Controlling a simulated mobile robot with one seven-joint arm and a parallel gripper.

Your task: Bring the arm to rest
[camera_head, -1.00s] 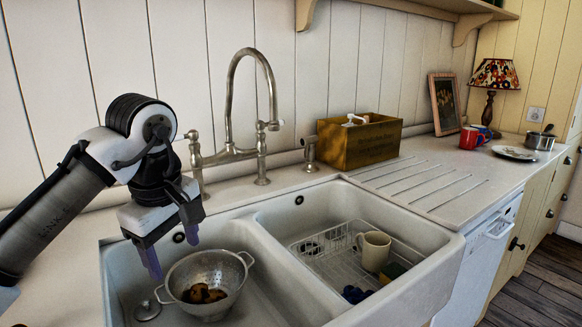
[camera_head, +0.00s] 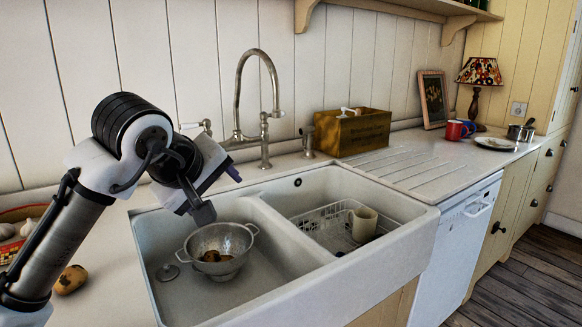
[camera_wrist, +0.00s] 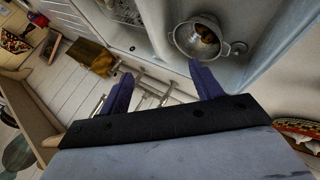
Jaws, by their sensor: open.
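My gripper (camera_wrist: 160,85) is open and empty; its two blue fingers stand apart in the wrist view. In the head view my gripper (camera_head: 232,172) is held above the left basin of the white sink, near its back edge, and is partly hidden by my wrist. A metal colander (camera_head: 222,240) with brown pieces in it sits in the left basin below. The colander (camera_wrist: 184,42) also shows beyond the fingers in the wrist view. My gripper touches nothing that I can see.
The tap (camera_head: 265,110) rises behind the sink, close to my gripper. A potato (camera_head: 70,279) and a bowl with garlic (camera_head: 18,216) are on the left counter. A mug (camera_head: 364,224) stands in the right basin's rack. A wooden box (camera_head: 352,132) stands behind the drainboard.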

